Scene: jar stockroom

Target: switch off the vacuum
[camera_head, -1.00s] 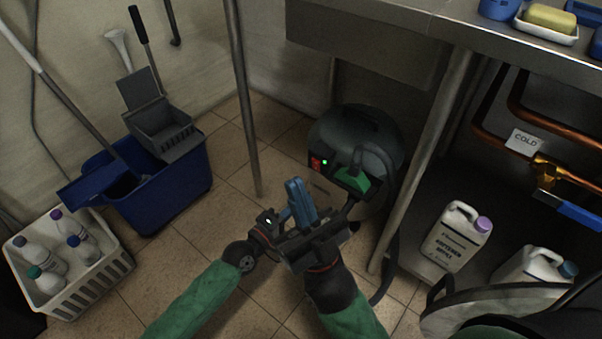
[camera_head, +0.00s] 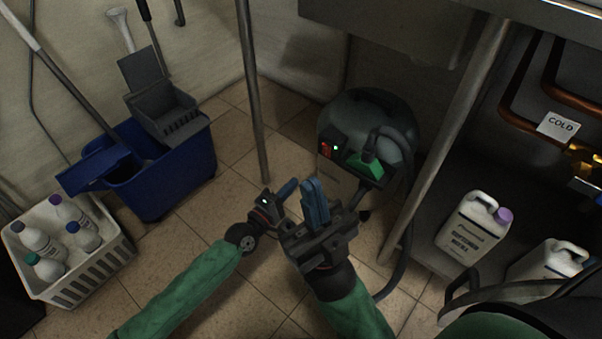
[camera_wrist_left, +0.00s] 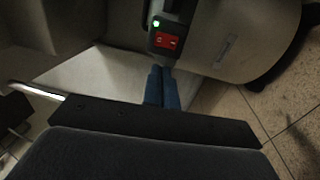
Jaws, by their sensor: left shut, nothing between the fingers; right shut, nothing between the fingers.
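The vacuum (camera_head: 368,108) is a dark rounded canister under the steel counter. Its red switch (camera_head: 326,150) sits on a black panel beside a lit green light (camera_head: 336,148). In the left wrist view the red switch (camera_wrist_left: 166,42) and the green light (camera_wrist_left: 156,23) are just beyond my fingertips. My left gripper (camera_head: 292,184) is shut and empty, pointing at the vacuum from below the switch; its blue fingers (camera_wrist_left: 161,71) look close to the switch, and contact cannot be told. My right gripper (camera_head: 312,182) is shut and empty, just right of the left one.
A steel counter leg (camera_head: 450,125) stands right of the vacuum, and another pole (camera_head: 254,100) stands left. The vacuum's hose (camera_head: 405,215) hangs at its right. A blue mop bucket (camera_head: 185,180) and a white crate (camera_head: 85,275) of bottles are left. White jugs (camera_head: 470,228) stand right.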

